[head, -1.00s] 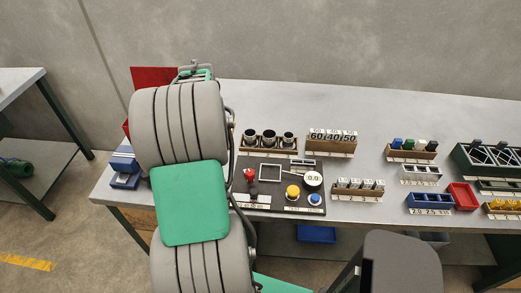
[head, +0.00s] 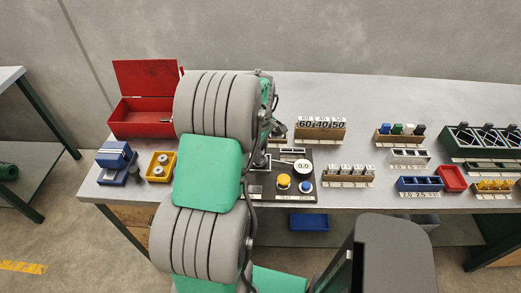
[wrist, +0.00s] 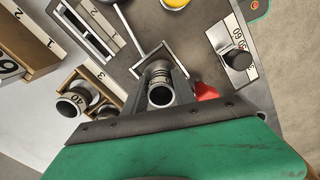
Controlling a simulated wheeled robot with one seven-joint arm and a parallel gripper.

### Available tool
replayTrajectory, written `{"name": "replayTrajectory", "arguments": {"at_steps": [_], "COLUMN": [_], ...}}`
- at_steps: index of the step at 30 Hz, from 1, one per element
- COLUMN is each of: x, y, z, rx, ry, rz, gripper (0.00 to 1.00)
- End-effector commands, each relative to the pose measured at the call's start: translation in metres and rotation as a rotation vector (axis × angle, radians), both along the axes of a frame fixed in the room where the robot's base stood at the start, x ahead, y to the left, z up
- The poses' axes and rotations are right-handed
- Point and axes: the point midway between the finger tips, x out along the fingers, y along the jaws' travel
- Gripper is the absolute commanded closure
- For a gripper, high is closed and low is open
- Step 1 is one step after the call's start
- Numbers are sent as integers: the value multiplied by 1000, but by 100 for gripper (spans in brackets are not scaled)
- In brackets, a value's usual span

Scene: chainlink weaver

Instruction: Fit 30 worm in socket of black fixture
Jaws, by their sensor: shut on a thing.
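My gripper (wrist: 161,84) is shut on a ribbed grey cylinder with an open round end, the worm (wrist: 158,95), in the wrist view. The worm lines up with the pale square frame of a socket (wrist: 139,70) on the black fixture (wrist: 190,45). I cannot tell whether its lower end is inside the frame or above it. No number shows on the held worm. In the head view the black fixture (head: 294,203) lies on the bench, partly behind my arm, and the worm is hidden.
A wooden rack (wrist: 104,92) with other cylinders, one marked 40 (wrist: 75,104), stands close beside the fixture. A red knob (wrist: 206,92) and a dark knob (wrist: 238,58) are near my gripper. A red open box (head: 140,125) and yellow tray (head: 160,167) are at left.

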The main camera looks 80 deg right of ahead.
Motion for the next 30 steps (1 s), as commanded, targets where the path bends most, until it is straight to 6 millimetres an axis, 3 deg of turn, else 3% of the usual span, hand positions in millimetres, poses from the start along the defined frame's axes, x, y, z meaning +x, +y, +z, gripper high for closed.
{"name": "replayTrajectory", "arguments": {"at_steps": [3,12,13,22,30], "x": [0,0,0,0,0], "y": [-1,2,2,1,0], "z": [-11,-15,-15,-13,-11], "rx": [-2,4,5,2,1], "ry": [-1,1,1,1,0], "rz": [0,-1,-1,0,0], "gripper": [100,100,67,43,43]}}
